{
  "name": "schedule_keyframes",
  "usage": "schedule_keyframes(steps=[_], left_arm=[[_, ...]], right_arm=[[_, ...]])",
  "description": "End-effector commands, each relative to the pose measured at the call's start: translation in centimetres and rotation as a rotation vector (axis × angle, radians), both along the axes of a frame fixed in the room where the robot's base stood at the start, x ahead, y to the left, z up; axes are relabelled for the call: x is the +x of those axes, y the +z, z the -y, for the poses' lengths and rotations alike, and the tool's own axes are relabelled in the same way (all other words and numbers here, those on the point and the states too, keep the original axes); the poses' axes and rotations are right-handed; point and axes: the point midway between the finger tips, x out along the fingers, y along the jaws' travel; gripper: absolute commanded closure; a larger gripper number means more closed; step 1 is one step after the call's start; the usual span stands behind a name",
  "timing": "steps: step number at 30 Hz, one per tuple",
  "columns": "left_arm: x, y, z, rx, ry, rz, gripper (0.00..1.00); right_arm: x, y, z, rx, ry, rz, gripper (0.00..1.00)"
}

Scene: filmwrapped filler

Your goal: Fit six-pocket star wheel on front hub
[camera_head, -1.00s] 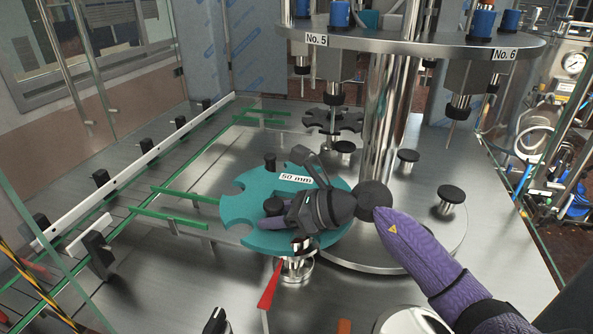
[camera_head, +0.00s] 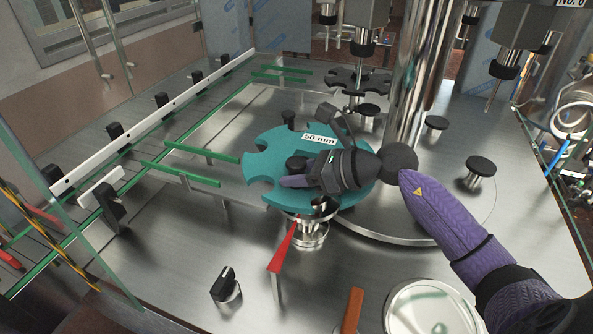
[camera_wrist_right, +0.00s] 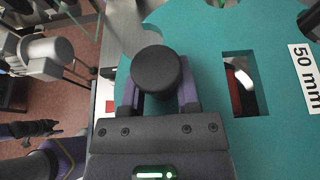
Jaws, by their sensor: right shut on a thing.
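The teal star wheel (camera_head: 275,155), labelled 50 mm, is level above the front hub (camera_head: 309,232), a steel post with a round flange. Part of the hub top is hidden under the wheel, so I cannot tell whether they touch. My right gripper (camera_head: 297,172) is shut on the black knob (camera_wrist_right: 157,73) on the wheel's upper face. In the right wrist view the fingers flank the knob, and a rectangular slot shows in the teal plate (camera_wrist_right: 205,45). A second black knob (camera_head: 288,118) stands at the wheel's far side. My left gripper is not in view.
A red pointer (camera_head: 283,250) stands just left of the hub. Green guide rails (camera_head: 180,173) end near the wheel's left edge. A black star wheel (camera_head: 357,80) sits farther back. A black clamp knob (camera_head: 226,284) stands on the front deck.

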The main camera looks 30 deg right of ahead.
Motion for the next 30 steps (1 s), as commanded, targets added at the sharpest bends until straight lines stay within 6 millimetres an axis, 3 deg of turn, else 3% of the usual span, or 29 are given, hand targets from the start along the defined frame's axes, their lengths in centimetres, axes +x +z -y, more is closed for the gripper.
schedule_keyframes(steps=[21,30], left_arm=[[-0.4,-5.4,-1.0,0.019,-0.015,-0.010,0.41],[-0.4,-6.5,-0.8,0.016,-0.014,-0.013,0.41]], right_arm=[[0.0,-5.8,0.0,-0.001,0.000,0.004,1.00],[0.0,-6.9,0.0,-0.002,0.000,0.004,1.00]])
